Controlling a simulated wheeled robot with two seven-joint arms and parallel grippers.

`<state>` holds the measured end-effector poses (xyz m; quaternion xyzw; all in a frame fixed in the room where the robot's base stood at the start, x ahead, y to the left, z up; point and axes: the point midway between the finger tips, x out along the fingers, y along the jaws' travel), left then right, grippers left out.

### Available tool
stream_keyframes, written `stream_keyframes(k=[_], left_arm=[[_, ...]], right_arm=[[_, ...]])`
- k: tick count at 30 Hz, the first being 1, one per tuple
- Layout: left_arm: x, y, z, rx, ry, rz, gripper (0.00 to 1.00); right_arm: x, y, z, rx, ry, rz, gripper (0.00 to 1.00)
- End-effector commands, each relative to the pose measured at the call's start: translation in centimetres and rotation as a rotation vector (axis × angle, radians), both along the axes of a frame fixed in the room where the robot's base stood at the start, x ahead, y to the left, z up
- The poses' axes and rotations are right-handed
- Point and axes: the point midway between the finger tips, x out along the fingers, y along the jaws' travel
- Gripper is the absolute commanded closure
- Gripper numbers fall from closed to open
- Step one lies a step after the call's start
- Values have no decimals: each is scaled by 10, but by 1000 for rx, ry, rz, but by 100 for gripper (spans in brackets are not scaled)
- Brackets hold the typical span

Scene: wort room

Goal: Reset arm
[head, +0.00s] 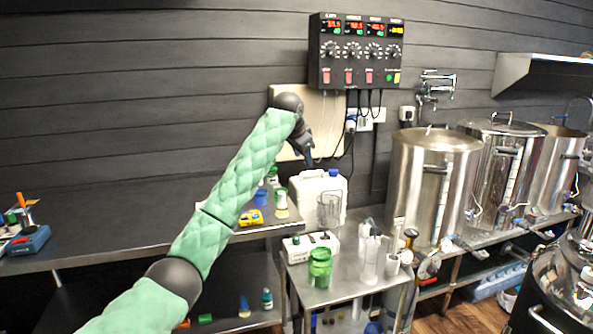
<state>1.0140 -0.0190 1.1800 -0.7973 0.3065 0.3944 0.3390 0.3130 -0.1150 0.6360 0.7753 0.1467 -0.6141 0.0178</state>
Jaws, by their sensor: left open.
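My left arm reaches up from the bottom left, its links in a green quilted cover. My left gripper (309,158) is small and dark and points down. It appears in front of the pale board on the wall and just above the white jug (335,182) with a blue cap. It is open, and I see nothing held in it. I cannot tell its exact distance from the jug. My right gripper is out of view.
A control box (356,52) hangs on the wall above. A steel shelf (110,215) runs left, mostly bare. A small steel cart (345,285) holds a green jar (320,268) and cylinders. Steel kettles (432,185) stand right.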

Motion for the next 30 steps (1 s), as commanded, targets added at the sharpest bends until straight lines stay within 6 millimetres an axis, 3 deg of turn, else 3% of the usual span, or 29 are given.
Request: stream_keyframes(k=[4, 11, 30], left_arm=[[-36, -4, 14, -97, -117, 108, 52], [-91, 8, -5, -234, -215, 236, 52], [-238, 74, -129, -399, -261, 429, 52]], right_arm=[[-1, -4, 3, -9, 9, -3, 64], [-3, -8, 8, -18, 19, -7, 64], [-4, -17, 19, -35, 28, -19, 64]])
